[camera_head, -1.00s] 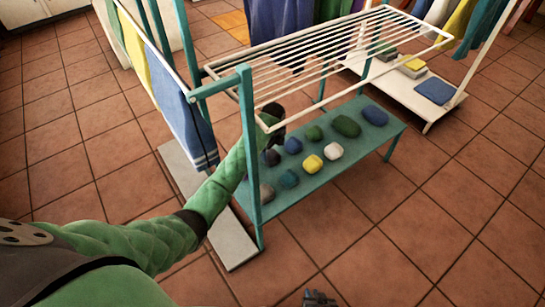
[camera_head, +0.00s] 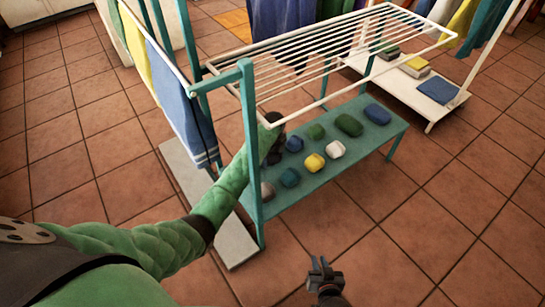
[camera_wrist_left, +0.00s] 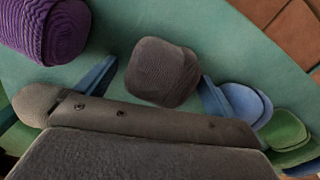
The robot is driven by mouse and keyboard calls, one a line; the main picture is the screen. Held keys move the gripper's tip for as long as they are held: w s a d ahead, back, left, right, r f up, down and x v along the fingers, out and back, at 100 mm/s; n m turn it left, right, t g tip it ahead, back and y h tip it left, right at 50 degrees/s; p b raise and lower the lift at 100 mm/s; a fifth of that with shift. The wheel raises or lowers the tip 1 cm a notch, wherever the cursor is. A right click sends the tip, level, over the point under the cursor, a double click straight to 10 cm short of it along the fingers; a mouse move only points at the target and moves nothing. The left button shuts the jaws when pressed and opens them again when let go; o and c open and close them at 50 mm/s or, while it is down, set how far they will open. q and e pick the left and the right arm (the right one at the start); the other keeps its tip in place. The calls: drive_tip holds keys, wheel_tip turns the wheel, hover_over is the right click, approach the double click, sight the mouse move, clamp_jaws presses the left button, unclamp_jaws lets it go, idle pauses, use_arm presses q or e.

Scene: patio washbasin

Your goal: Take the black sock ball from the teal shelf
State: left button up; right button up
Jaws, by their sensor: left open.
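The black sock ball (camera_wrist_left: 163,70) is dark grey-black and ribbed in the left wrist view. It lies on the teal shelf (camera_wrist_left: 130,22), between the two blue fingers of my left gripper (camera_wrist_left: 158,78). The fingers are open, with a gap visible on the left side; the right finger is close to the ball. In the head view my left gripper (camera_head: 275,135) is low over the left part of the teal shelf (camera_head: 345,160), and the arm and gripper largely hide the ball. My right gripper (camera_head: 322,268) is over the floor, away from the shelf; its finger gap is unclear.
A purple sock ball (camera_wrist_left: 48,28) lies left of the fingers in the wrist view. A white drying rack (camera_head: 330,50) overhangs the shelf, and a teal post (camera_head: 249,150) stands beside my left arm.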

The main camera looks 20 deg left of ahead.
use_arm(q)
drive_tip(key=c, duration=1)
drive_tip(key=shift+c, duration=0.2)
drive_tip(key=shift+r, duration=0.1)
